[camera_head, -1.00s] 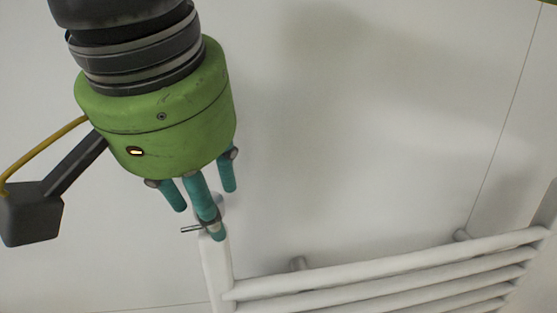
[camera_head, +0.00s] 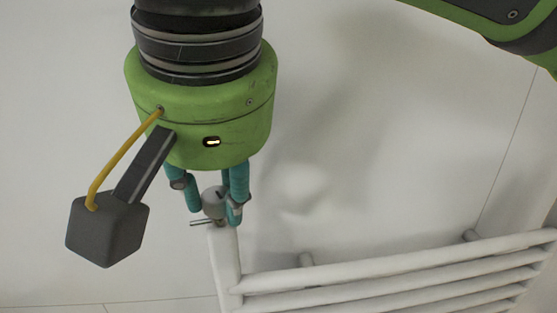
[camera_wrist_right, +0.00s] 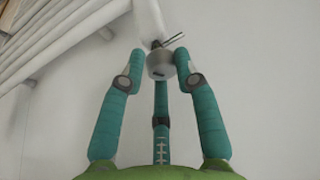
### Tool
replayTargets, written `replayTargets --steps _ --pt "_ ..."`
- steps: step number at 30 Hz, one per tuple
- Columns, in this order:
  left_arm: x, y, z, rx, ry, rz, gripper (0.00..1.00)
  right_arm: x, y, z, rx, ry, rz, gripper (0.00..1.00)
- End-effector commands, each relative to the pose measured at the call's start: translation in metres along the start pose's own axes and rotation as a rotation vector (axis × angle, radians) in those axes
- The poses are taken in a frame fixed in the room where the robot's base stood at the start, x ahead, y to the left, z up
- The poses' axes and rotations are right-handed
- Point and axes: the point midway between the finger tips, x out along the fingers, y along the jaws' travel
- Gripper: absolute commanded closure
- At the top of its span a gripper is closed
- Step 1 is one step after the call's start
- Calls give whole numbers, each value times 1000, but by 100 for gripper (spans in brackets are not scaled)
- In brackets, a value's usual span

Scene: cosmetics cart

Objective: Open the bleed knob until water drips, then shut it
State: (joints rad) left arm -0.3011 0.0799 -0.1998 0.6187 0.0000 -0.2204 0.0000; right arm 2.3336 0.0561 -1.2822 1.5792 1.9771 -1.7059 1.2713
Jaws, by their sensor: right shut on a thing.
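The bleed knob (camera_head: 213,198) is a small round grey knob with a dark mark, at the top of the radiator's left upright. It shows clearly in the right wrist view (camera_wrist_right: 160,66). My right gripper (camera_head: 214,208) points down from above, its teal fingers shut around the knob, partly hiding it in the head view. In the right wrist view, two fingers stand at the knob's sides and one lies behind it. A thin metal spout (camera_head: 202,223) sticks out left below the knob. Any water there is too small to tell. My left gripper is not in view.
The white towel radiator (camera_head: 229,262) has several horizontal bars (camera_head: 400,264) running right from the upright, with wall brackets behind. A plain pale wall (camera_head: 400,130) fills the background. Space left of the upright looks clear. One of my arm links crosses the top right corner.

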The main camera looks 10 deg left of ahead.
Motion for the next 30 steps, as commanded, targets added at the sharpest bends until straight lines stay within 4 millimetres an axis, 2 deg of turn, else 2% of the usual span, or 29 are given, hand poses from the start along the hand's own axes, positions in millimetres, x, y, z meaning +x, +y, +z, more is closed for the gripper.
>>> replayTargets --steps 18,30 --pt "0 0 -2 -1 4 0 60 2 2 -1 -492 -1 -207 100" --pt "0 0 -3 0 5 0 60 2 3 -1 -637 -3 -265 100"
